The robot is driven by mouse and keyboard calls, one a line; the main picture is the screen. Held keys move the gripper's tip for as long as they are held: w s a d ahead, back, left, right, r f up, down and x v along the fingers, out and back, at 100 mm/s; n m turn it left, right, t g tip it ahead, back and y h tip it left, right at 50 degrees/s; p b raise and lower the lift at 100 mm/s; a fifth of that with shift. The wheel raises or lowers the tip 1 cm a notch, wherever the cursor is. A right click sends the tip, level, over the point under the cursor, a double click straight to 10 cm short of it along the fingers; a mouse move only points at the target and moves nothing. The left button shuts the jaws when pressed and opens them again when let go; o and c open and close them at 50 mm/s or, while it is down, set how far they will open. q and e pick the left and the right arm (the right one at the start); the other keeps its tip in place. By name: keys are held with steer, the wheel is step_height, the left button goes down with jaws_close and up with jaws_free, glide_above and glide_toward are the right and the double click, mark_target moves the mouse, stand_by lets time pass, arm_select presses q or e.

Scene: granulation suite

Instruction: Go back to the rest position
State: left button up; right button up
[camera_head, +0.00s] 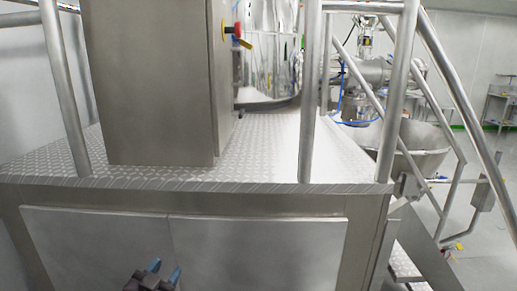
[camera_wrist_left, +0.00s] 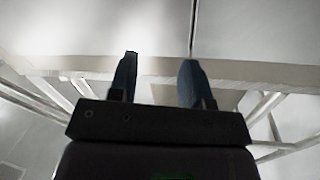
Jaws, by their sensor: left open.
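My left gripper (camera_head: 164,273) shows at the bottom edge of the head view, with two blue fingertips on a dark body. It is in front of the steel panels below the platform. In the left wrist view the gripper (camera_wrist_left: 158,80) has its two fingers apart with nothing between them. Beyond the fingers are pale steel panels and a beam. My right gripper is not in either view.
A steel platform (camera_head: 265,150) with a checker-plate top stands ahead. It bears a tall steel cabinet (camera_head: 150,80) with a red-and-yellow switch (camera_head: 236,33). Handrails (camera_head: 311,90) rise at its edge. Stairs (camera_head: 405,262) descend at the right. Open floor (camera_head: 485,200) lies further right.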

arm_select(q)
steer(key=s+a+f+n+g+y, duration=0.1)
steer(key=s+a+f+n+g, duration=0.1)
steer(key=s+f, duration=0.8)
steer(key=s+a+f+n+g+y, duration=0.2)
steer(key=s+a+f+g, duration=0.1)
steer(key=s+f, duration=0.7)
steer(key=s+a, duration=0.1)
steer(key=s, duration=0.2)
steer(key=shift+f+y, duration=0.3)
steer(key=shift+f, duration=0.1)
steer(key=shift+s, duration=0.1)
